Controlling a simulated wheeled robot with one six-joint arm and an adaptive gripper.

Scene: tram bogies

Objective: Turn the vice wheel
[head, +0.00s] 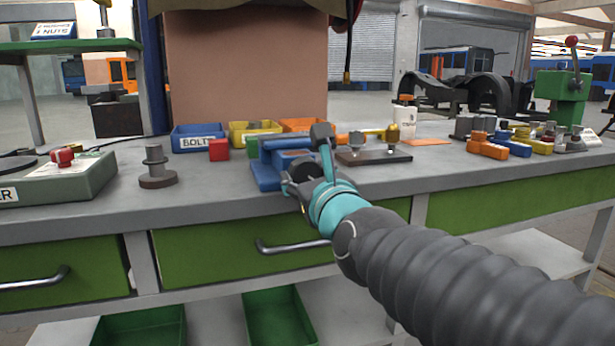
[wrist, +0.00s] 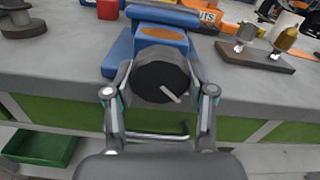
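The blue vice (head: 266,178) stands at the front edge of the grey workbench. In the wrist view the vice (wrist: 122,50) lies straight ahead, with its black round wheel (wrist: 152,78) facing me. A short pale bar shows on the wheel's face, slanting down to the right. My gripper (wrist: 161,72) is open, with one finger on each side of the wheel. A narrow gap seems to show beside the wheel, and I cannot tell whether either fingertip touches it. In the head view my gripper (head: 308,162) covers most of the wheel.
A blue bolts bin (head: 197,142), a red block (head: 219,150) and a dark spindle on a round base (head: 157,170) stand left of the vice. A dark plate with metal fittings (head: 373,157) lies to its right. Green drawers (head: 225,256) are below the bench top.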

